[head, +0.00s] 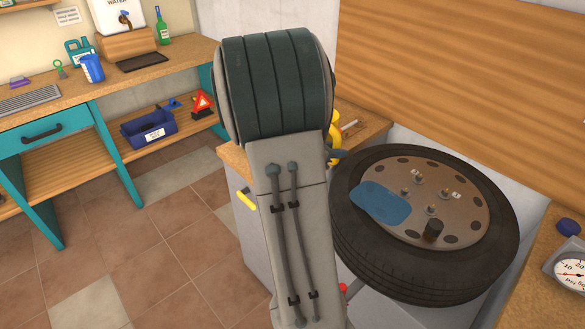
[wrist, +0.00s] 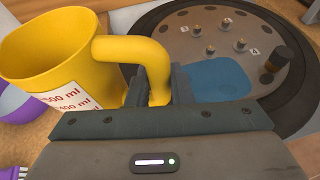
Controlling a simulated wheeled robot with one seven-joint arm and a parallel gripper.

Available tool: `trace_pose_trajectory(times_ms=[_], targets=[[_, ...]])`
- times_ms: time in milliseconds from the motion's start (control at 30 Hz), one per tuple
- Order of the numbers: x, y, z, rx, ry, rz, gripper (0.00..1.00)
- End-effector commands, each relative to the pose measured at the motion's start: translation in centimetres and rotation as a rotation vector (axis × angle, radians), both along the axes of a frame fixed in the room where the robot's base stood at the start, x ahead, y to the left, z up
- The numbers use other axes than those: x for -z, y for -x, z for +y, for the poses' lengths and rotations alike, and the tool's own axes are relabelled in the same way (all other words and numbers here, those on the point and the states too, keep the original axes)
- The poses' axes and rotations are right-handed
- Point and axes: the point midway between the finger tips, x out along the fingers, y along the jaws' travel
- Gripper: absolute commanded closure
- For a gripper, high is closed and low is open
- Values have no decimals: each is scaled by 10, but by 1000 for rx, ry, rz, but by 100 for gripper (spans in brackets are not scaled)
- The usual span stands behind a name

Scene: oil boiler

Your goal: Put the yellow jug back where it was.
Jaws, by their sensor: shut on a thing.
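The yellow jug (wrist: 45,55) has a measuring label in red print and a thick looped handle. In the wrist view my gripper (wrist: 158,88) is shut on the jug's handle, with the jug's body to the left of the fingers. In the head view only a sliver of the yellow jug (head: 334,125) shows behind my arm. My gripper is mostly hidden there. I cannot tell whether the jug's base touches the surface below it.
A tyre (head: 345,215) with a studded hub plate and a blue patch (head: 381,203) lies right of my arm. A wooden counter (head: 360,122) is behind my arm. Tiled floor lies between.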

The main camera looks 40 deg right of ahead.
Motion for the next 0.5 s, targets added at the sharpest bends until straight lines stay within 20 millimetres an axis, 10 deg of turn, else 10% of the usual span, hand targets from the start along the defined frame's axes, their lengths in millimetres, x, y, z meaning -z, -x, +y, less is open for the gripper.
trace_pose_trajectory(times_ms=[500], targets=[[57, -93, 28, -3, 1, 1, 100]])
